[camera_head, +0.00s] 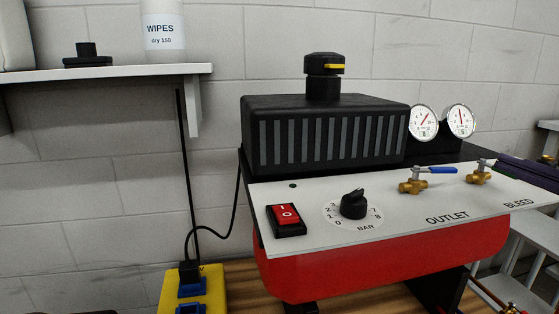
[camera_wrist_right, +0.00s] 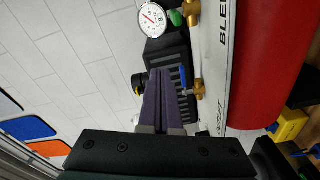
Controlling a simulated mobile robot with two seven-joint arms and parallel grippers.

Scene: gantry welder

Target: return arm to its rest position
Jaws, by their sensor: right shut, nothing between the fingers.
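My right gripper (camera_head: 503,167) shows at the right edge of the head view as purple fingers, beside the bleed valve (camera_head: 479,173) and above the right end of the white panel (camera_head: 390,208). In the right wrist view the purple fingers (camera_wrist_right: 160,73) are together, with nothing held between them. They overlap the view of the black ribbed housing (camera_wrist_right: 168,48); whether they touch anything cannot be told. My left gripper is not in view. Most of the right arm is outside the head view.
The red-tanked compressor carries a red switch (camera_head: 286,214), a black knob (camera_head: 353,204), an outlet valve (camera_head: 413,186) with a blue lever, and two gauges (camera_head: 423,122). A wall shelf (camera_head: 120,72) holds wipes (camera_head: 164,25). A yellow socket box (camera_head: 212,283) stands lower left.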

